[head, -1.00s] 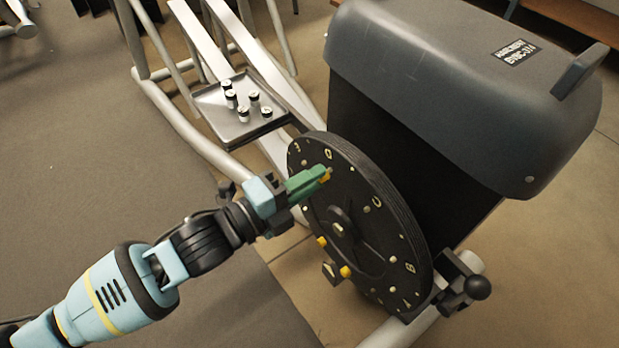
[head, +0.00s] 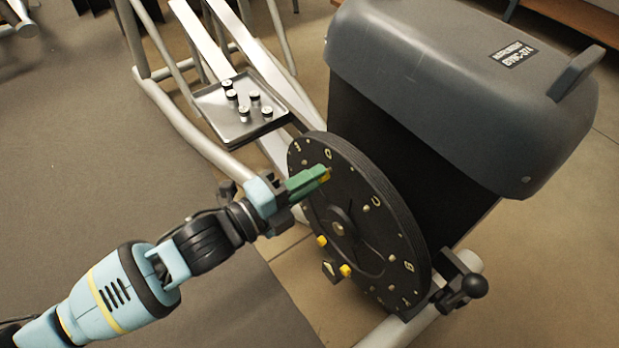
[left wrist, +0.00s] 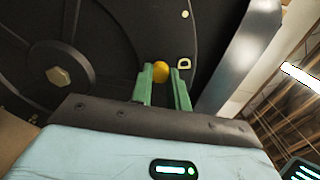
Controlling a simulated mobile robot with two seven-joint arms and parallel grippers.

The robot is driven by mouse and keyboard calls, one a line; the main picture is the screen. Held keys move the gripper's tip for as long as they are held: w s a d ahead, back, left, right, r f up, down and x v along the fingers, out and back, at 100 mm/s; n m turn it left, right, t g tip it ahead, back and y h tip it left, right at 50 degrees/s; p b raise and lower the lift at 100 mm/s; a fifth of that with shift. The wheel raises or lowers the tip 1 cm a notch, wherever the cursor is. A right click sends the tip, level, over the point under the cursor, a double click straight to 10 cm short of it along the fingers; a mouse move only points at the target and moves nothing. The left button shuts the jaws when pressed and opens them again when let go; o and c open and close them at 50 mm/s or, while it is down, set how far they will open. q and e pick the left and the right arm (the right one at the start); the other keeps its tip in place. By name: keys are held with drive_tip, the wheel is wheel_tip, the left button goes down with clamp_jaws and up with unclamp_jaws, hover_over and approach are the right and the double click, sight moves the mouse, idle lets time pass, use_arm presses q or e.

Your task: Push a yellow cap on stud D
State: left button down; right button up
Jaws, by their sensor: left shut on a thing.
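My left gripper (head: 322,174) has green fingers and is shut on a yellow cap (left wrist: 160,71). In the left wrist view the cap sits between the two fingertips (left wrist: 162,80), against or very close to the disc. The fingers and cap hide any stud behind them. Other yellow caps (head: 321,241) and (head: 346,270) show lower on the disc. My right gripper is not in view.
A metal tray (head: 213,112) with several small black-and-white pieces (head: 243,113) rests on the frame behind the disc. The grey machine housing (head: 450,90) stands right of the disc. A black knob (head: 475,286) juts out at its lower right. Open floor lies at left.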

use_arm(q)
drive_tip(key=shift+w+d, duration=0.1)
drive_tip(key=shift+d, duration=0.05)
drive_tip(key=shift+w+d, duration=0.15)
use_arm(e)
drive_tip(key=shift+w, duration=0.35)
use_arm(q)
drive_tip(key=shift+w+d, duration=0.1)
drive_tip(key=shift+d, duration=0.05)
idle(0.4)
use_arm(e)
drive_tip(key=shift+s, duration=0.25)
use_arm(q)
drive_tip(key=c, duration=1.3)
unclamp_jaws()
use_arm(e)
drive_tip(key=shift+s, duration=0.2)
